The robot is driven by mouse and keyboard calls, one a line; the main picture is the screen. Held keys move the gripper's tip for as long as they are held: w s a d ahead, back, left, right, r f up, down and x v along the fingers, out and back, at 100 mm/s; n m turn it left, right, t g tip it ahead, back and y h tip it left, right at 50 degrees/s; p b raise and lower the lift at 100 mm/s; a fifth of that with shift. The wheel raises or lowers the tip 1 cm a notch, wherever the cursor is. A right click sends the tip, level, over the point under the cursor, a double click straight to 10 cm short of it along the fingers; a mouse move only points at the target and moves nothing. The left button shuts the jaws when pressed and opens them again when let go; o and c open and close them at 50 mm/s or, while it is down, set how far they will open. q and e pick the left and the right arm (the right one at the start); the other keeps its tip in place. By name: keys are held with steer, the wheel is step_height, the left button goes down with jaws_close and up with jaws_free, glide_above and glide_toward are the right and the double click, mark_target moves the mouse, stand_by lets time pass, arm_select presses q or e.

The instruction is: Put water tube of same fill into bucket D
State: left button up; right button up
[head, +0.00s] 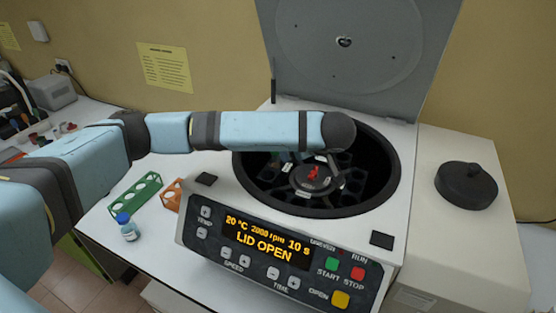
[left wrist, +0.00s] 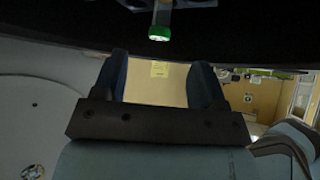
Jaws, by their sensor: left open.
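The centrifuge (head: 290,215) stands with its lid (head: 340,50) up, and its display reads LID OPEN. The rotor (head: 318,180), with a red knob (head: 313,173) at its hub, sits in the bowl with several dark buckets around it. Their letters are not readable, so I cannot tell which is bucket D. My left arm reaches across the bowl in the head view and hides part of it. In the left wrist view my left gripper (left wrist: 160,64) is open and empty. A tube with a green cap (left wrist: 159,34) shows beyond the fingertips, apart from them. Its fill cannot be seen.
A green rack (head: 135,197) and an orange rack (head: 171,195) stand left of the centrifuge. A blue-capped bottle (head: 127,227) stands in front of the green rack. A round black lid (head: 466,185) rests on the white surface at right. The raised centrifuge lid blocks the back.

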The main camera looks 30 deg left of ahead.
mark_target(278, 156)
arm_select(q)
steer(key=x, duration=1.1)
steer(key=shift+a, duration=0.5)
steer(key=shift+w+a+f, duration=0.1)
steer(key=shift+f, duration=0.25)
steer(key=c, duration=0.9)
steer(key=shift+c, duration=0.5)
arm_select(e)
steer(key=shift+w+a+r, duration=0.1)
steer(key=shift+w, duration=0.35)
steer(key=shift+r, duration=0.1)
